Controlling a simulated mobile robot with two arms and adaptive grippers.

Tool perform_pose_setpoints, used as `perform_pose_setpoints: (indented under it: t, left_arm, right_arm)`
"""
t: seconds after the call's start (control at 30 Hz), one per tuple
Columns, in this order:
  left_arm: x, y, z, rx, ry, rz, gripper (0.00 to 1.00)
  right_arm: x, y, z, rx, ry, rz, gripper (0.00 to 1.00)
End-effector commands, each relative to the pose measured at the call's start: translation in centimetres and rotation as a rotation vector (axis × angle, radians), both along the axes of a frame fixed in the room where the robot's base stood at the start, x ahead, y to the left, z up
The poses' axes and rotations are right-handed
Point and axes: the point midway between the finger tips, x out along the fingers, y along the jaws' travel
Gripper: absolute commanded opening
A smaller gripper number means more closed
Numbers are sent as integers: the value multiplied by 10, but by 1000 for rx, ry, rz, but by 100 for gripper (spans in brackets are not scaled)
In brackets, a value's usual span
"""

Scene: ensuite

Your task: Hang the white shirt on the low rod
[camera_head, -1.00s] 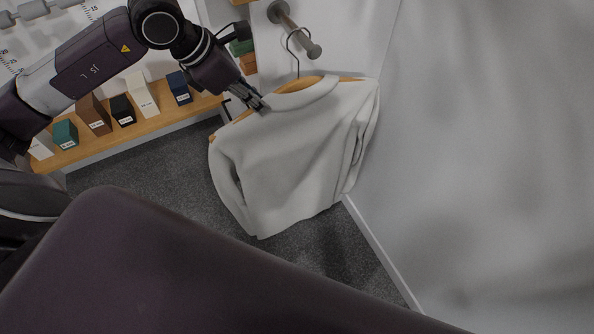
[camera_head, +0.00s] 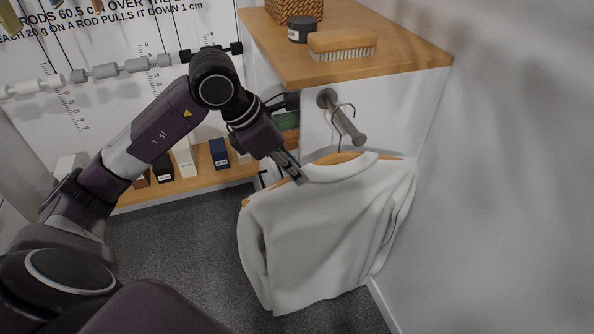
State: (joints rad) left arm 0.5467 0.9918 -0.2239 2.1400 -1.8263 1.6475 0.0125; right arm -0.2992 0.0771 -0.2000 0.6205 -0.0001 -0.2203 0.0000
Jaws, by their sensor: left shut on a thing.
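The white shirt (camera_head: 325,230) hangs from a wooden hanger (camera_head: 340,157) at the right of the middle. The hanger's wire hook (camera_head: 350,105) overlaps a short grey rod (camera_head: 341,116) that sticks out below a wooden shelf. I cannot tell whether the hook bears on it. My left gripper (camera_head: 297,176) is shut on the shirt's left shoulder, where the hanger's end lies inside the cloth. Another light grey rod (camera_head: 37,86) and a darker grey rod (camera_head: 122,68) show on the back wall with scales beside them. My right gripper is out of view.
The wooden shelf (camera_head: 400,45) above holds a brush (camera_head: 343,44), a dark tin (camera_head: 301,28) and a wicker basket (camera_head: 293,8). Several small boxes stand on a low wooden ledge (camera_head: 205,180) behind my left arm. A white wall (camera_head: 500,200) closes the right side. Grey carpet (camera_head: 175,245) is clear.

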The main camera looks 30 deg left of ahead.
Motion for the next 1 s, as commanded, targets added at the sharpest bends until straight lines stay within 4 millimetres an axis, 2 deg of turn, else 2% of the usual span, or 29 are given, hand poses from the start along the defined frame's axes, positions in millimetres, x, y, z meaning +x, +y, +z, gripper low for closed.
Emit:
perform_pose_setpoints:
  t: [0.07,0.53,0.6,1.0]
  left_arm:
    - [-1,1,11,0,-4,0,0]
    - [-26,23,24,-1,-3,-1,0]
    - [-30,27,19,1,-3,1,0]
    - [-51,46,19,0,-2,2,0]
  right_arm:
    - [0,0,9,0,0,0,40]
    - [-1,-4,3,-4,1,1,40]
    - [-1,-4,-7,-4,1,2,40]
    - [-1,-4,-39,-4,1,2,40]
